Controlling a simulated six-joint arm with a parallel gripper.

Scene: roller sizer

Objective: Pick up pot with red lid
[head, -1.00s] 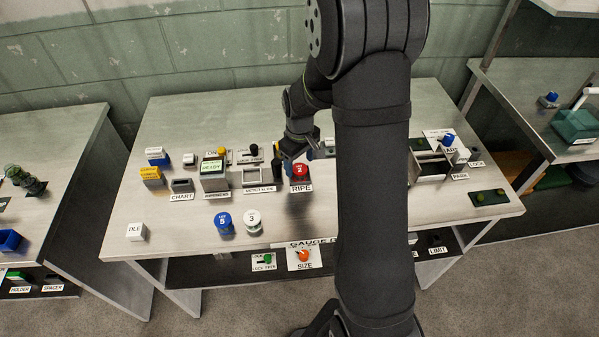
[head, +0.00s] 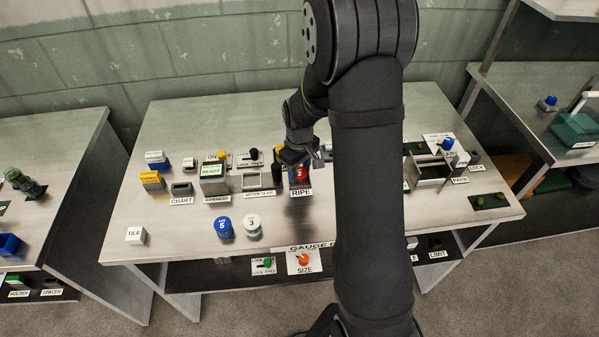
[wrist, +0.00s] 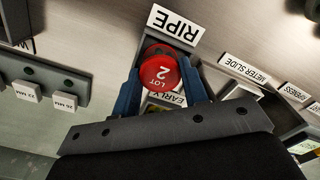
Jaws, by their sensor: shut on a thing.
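The pot with the red lid (head: 301,174) stands at the RIPE label (head: 301,192) in the middle of the table. Its lid reads "LOT 2" in the wrist view (wrist: 161,73). My gripper (head: 300,165) is over it from behind, and its blue fingers (wrist: 160,90) are shut on it, one on each side. The pot's body is mostly hidden under the lid. A label reading "EARLY" (wrist: 168,99) shows just beyond the lid, between the fingers.
A blue-lidded pot (head: 223,226) and a white-lidded pot (head: 252,224) stand at the front. The METER SLIDE tray (head: 258,181) and the RIPENESS box (head: 213,178) are to the left. An open bin (head: 432,172) stands to the right. The table's front left is mostly clear.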

